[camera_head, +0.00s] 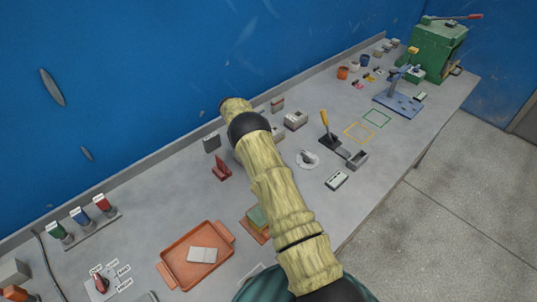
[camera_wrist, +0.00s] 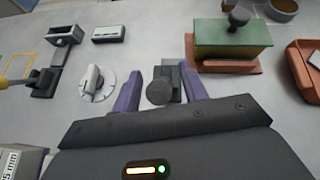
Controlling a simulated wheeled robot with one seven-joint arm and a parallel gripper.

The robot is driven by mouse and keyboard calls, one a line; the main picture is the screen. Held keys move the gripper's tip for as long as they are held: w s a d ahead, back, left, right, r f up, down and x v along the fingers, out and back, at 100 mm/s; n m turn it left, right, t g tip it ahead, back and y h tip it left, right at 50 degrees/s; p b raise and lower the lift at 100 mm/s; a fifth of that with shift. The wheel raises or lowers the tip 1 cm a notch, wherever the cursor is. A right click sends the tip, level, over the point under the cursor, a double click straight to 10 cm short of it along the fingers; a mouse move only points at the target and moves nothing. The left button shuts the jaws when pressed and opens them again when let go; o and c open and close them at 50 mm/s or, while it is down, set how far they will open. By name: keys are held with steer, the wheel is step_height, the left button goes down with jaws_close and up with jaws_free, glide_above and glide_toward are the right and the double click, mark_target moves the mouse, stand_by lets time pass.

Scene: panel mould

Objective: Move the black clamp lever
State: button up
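A dark grey-black clamp piece with a round knob end (camera_wrist: 159,93) stands between my fingers in the wrist view; it appears to be the clamp lever, seen nearly end-on. My gripper (camera_wrist: 161,72) is open, with one purple finger on each side of it and a visible gap on both sides. No contact shows. In the head view my arm hides the gripper and this piece. Another lever, with a yellow handle (camera_head: 324,118) and black base, stands farther right in the head view; its base (camera_wrist: 44,82) is at the wrist view's left.
A white dial (camera_wrist: 93,82) is left of my gripper in the wrist view. A green block with a black knob (camera_wrist: 232,36) sits close on the right, beside an orange tray (camera_head: 166,272). A grey box with a display (camera_head: 337,180) lies near the front edge.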

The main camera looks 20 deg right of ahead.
steer(key=shift+r, duration=0.1)
step_height(320, 180, up, 10)
steer(key=shift+f, duration=0.1)
stand_by(0.3)
stand_by(0.6)
